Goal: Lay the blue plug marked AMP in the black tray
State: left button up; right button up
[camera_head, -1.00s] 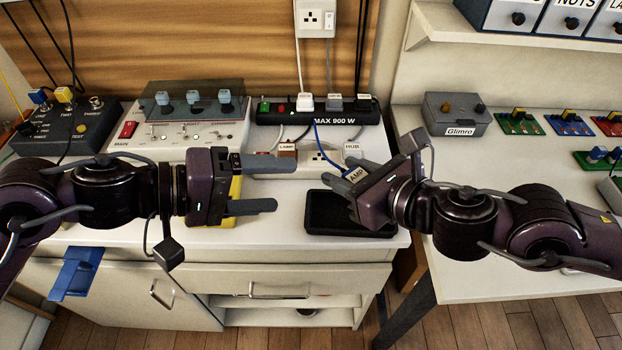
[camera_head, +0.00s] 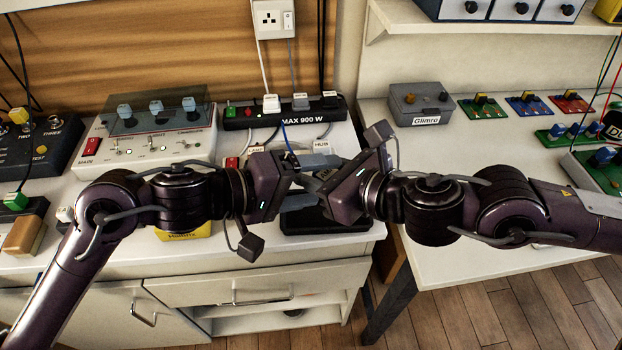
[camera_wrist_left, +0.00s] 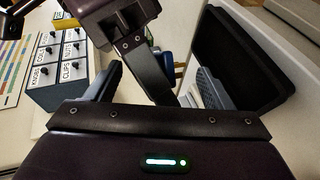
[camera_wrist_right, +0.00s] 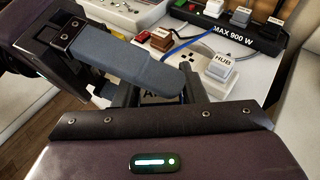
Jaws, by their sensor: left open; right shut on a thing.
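My right gripper (camera_wrist_right: 160,88) is shut on the AMP plug (camera_wrist_right: 154,99), whose pale label shows partly between the fingers in the right wrist view. A blue cord (camera_wrist_right: 186,50) shows behind it. The black tray (camera_head: 300,224) lies on the white cabinet top under both grippers. It also shows in the left wrist view (camera_wrist_left: 235,50), with no plug seen in it.
Behind the grippers are the MAX 900 W power strip (camera_head: 297,114) and a HUB plug (camera_wrist_right: 219,65) in a socket block. A white switch panel (camera_head: 145,150) stands to the left. A grey Glimro box (camera_head: 420,103) is on the right table, past a gap between the furniture.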

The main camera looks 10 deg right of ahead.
pick_arm(q)
jog(key=c, duration=1.1)
jog(key=shift+o, duration=0.2)
pick_arm(e)
jog(key=o, duration=1.1)
jog(key=shift+c, duration=0.2)
